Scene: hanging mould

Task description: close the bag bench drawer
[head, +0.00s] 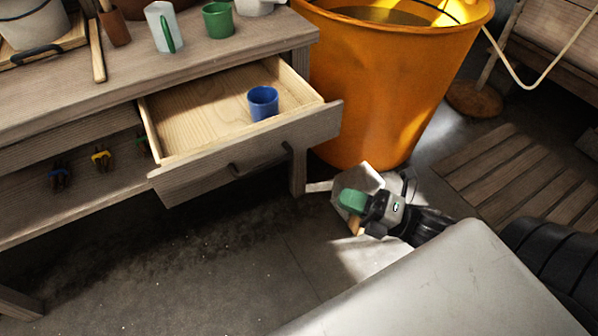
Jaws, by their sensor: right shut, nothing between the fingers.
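The bag bench (215,58) stands at the left and upper left. Its drawer (190,122) is pulled well out, showing its pale wooden inside, and its front panel (215,165) faces me with dark handles. A blue cup (263,103) stands upright inside, toward the right end. My right gripper (352,203) is low, to the right of and in front of the drawer front, apart from it. It is shut and empty. My left gripper is not in view.
A large orange tub (385,85) stands close to the right of the bench. A green cup (218,20) and a white jug (163,27) stand on the benchtop. Small coloured clips lie on the shelf below. A slatted wooden mat (520,175) lies at the right. The floor before the drawer is clear.

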